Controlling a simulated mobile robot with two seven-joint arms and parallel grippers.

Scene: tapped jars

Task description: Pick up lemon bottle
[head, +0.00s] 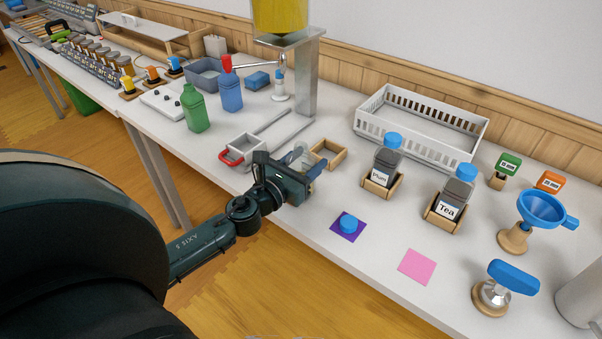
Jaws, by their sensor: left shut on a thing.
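My left gripper (304,172) reaches over the table's front edge and is shut on a small clear-grey thing (298,153), beside a wooden square holder. The gripper hides most of it; it may be a bottle, and I see no lemon label. A green bottle (196,110) and a blue bottle with a red cap (231,93) stand upright farther back to the left, apart from the gripper. My right gripper is not in view.
The wooden holder (327,154) is close to the gripper. Two labelled dark jars with blue lids, Tea (457,194) among them, stand to the right. A white basket (375,125) is behind. A yellow-filled dispenser (280,15) stands at the back. A pink square (417,267) lies bare in front.

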